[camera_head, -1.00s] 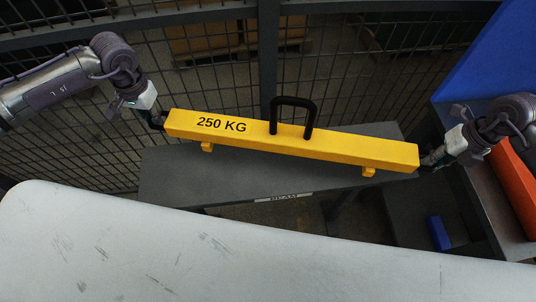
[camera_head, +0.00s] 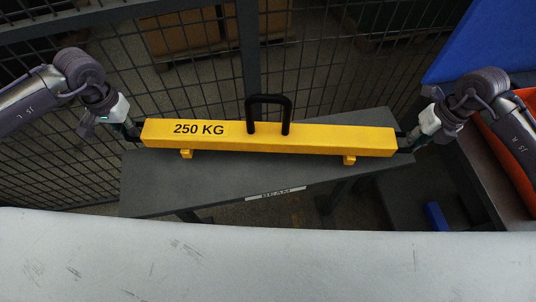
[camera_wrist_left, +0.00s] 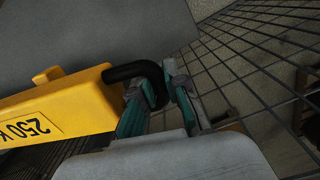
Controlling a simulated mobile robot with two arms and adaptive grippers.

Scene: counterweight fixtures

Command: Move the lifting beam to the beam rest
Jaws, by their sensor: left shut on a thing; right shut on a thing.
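The yellow lifting beam (camera_head: 320,138), marked 250 KG with a black loop handle on top, is nearly level in the head view. It is over the dark grey beam rest (camera_head: 190,195), which carries a label on its front edge; I cannot tell whether the beam's small feet touch it. My left gripper (camera_head: 132,134) is shut on the beam's left end. The left wrist view shows its fingers (camera_wrist_left: 160,100) around a black end handle (camera_wrist_left: 125,72) on the beam (camera_wrist_left: 60,108). My right gripper (camera_head: 408,142) is shut on the right end, its fingertips partly hidden.
A wire mesh fence (camera_head: 310,65) stands close behind the rest. A scratched white surface (camera_head: 250,260) fills the front. At the right are a blue panel (camera_head: 490,45), an orange thing (camera_head: 530,105) and a small blue block (camera_head: 436,216).

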